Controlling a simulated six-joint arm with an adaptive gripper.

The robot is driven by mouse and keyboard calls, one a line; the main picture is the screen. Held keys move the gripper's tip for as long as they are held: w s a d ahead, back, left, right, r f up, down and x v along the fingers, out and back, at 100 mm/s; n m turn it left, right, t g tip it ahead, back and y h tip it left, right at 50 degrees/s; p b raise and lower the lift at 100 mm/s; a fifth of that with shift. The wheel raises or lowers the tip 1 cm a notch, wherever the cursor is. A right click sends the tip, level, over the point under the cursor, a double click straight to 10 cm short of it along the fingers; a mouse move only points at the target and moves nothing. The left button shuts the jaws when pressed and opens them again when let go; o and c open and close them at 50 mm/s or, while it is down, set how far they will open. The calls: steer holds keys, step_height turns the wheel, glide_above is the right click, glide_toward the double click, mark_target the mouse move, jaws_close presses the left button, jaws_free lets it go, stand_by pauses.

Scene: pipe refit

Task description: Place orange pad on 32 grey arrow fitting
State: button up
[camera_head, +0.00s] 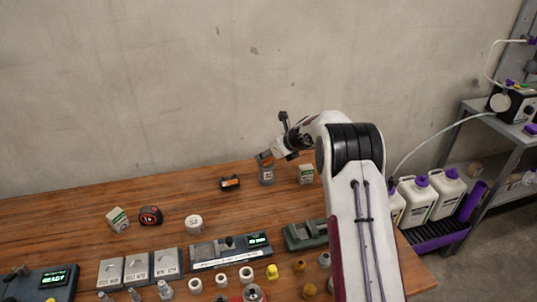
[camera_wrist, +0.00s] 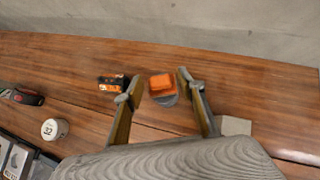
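The orange pad (camera_wrist: 161,83) is a small rounded square and appears to lie on top of a grey round jar-like piece (camera_wrist: 166,100). My gripper also shows in the wrist view (camera_wrist: 160,82). Its fingers are apart, one on each side of the pad, with visible gaps. A pale round fitting marked 32 (camera_wrist: 54,129) stands on the table to the left; it also shows in the head view (camera_head: 194,224). No arrow is readable on it.
A black item with an orange label (camera_head: 230,183) lies left of the jar. A small white-green box (camera_head: 306,174) stands to its right. A tape measure (camera_head: 150,216) and another box (camera_head: 118,220) are at left. Grey blocks and loose fittings line the front.

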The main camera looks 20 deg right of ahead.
steer(key=shift+r, duration=0.2)
steer(key=v, duration=1.2)
steer(key=shift+a, duration=0.1)
stand_by(0.5)
steer(key=shift+s, duration=0.1)
